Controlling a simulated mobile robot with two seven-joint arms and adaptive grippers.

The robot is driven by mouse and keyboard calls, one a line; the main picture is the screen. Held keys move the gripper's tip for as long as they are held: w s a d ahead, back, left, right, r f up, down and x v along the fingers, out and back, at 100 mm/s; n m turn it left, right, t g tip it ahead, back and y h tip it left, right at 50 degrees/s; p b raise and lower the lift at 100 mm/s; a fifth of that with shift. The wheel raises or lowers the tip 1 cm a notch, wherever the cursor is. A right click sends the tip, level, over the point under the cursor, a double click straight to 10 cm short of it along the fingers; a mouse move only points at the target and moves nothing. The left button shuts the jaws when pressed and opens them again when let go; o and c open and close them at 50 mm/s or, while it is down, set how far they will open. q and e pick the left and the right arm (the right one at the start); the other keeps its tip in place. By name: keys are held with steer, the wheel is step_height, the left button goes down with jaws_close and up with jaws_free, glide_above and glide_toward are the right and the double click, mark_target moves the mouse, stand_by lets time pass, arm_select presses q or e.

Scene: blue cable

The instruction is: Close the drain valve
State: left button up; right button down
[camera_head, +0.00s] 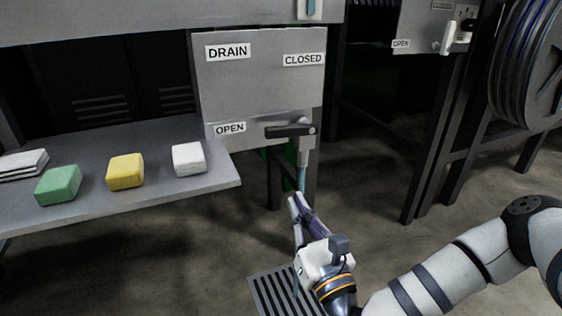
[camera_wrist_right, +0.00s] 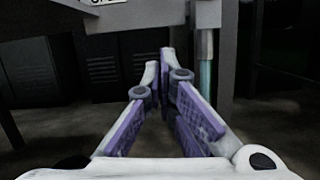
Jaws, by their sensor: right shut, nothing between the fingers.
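The drain valve's black handle (camera_head: 290,131) lies horizontal on the grey panel (camera_head: 262,80), pointing left from its pivot toward the OPEN label (camera_head: 230,128). The CLOSED label (camera_head: 304,60) is above the pivot, and the DRAIN label (camera_head: 228,52) is at the panel's upper left. My right gripper (camera_head: 295,200) is below the handle, apart from it, near the lower end of the pipe. In the right wrist view its fingers (camera_wrist_right: 164,62) come together at the tips with nothing between them. The handle is not visible there. My left gripper is not in view.
A grey shelf (camera_head: 110,215) at left carries a green block (camera_head: 58,185), a yellow block (camera_head: 125,170), a white block (camera_head: 188,159) and folded cloths (camera_head: 22,164). A pale blue-green pipe (camera_wrist_right: 206,80) hangs below the panel. A floor grate (camera_head: 272,292) lies beneath. A cable reel (camera_head: 530,65) stands at right.

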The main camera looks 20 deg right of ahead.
mark_target(290, 128)
arm_select(q)
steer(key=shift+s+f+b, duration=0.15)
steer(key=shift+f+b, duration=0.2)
steer(key=shift+b, duration=0.15)
arm_select(e)
steer(key=w+r, duration=0.6)
steer(key=w, duration=0.3)
steer(key=shift+w+r, duration=0.15)
steer(key=shift+w, duration=0.2)
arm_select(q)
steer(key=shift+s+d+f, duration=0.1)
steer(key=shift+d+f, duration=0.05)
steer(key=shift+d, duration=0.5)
arm_select(e)
steer(key=shift+r+m, duration=0.25)
steer(key=shift+m, duration=0.25)
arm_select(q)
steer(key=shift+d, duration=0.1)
arm_select(e)
steer(key=shift+a+h, duration=0.1)
steer(key=shift+h, duration=0.3)
